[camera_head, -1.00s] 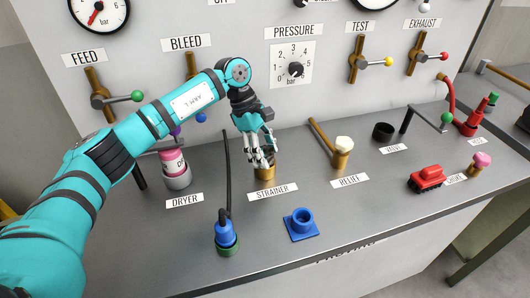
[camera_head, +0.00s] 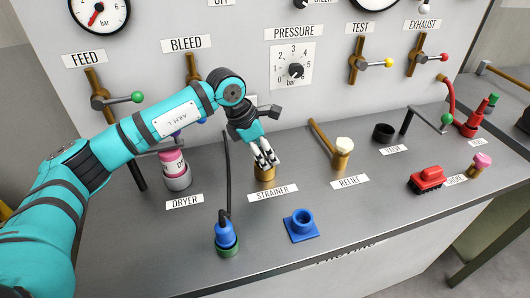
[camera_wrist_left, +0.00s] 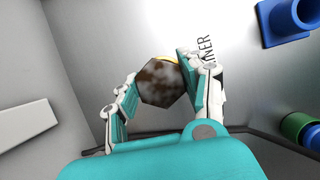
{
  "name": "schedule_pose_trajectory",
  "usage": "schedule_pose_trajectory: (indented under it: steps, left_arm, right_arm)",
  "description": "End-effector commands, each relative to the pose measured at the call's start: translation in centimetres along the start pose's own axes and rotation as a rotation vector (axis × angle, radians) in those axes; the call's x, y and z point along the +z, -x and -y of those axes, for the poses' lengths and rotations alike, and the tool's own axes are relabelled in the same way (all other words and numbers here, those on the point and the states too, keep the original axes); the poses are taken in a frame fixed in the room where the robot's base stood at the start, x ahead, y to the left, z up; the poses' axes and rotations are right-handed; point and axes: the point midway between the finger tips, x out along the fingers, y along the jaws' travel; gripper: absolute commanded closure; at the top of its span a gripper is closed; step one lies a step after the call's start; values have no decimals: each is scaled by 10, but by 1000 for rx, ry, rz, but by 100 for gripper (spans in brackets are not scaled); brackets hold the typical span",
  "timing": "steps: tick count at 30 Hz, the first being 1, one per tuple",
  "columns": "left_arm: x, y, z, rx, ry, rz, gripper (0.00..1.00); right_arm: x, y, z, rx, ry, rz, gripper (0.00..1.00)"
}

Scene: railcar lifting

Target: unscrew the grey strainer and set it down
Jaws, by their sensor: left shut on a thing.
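The strainer (camera_wrist_left: 161,84) shows in the left wrist view as a dark, mottled brown-grey hexagonal top between the fingers. Its brass base (camera_head: 265,172) stands on the bench behind the STRAINER label (camera_head: 273,192). My left gripper (camera_head: 265,160) reaches down from above, its fingers just over the brass base. The left wrist view shows the fingers (camera_wrist_left: 160,92) shut on the strainer from both sides. The fingers hide most of the strainer in the head view, and I cannot tell whether it still sits in the base. My right gripper is not in view.
A pink-topped dryer (camera_head: 175,168) stands to the left. A blue plug (camera_head: 225,233) with a black cable and a blue socket (camera_head: 301,223) are in front. The relief valve (camera_head: 342,155) is to the right. The bench front between the socket and red block (camera_head: 428,179) is clear.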

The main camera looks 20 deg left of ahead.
Motion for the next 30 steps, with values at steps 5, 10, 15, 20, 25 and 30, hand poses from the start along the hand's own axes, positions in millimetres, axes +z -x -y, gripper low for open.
schedule_pose_trajectory:
  steps: [5, 10, 15, 20, 25, 30]
  left_arm:
    - [-1, -2, 1, 85, 200, -1, 90]
    - [0, -1, 0, 164, 389, 0, 90]
    - [0, 0, 0, 204, 488, -1, 90]
    - [0, 0, 0, 206, 496, -2, 90]
    - [0, 0, 0, 204, 495, -2, 44]
    - [0, 0, 0, 204, 495, -2, 43]
  right_arm:
    - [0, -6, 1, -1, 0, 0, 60]
    - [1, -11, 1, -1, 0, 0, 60]
    - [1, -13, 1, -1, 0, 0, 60]
    - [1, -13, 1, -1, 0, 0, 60]
    - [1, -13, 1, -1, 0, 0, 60]
    - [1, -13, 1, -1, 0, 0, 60]
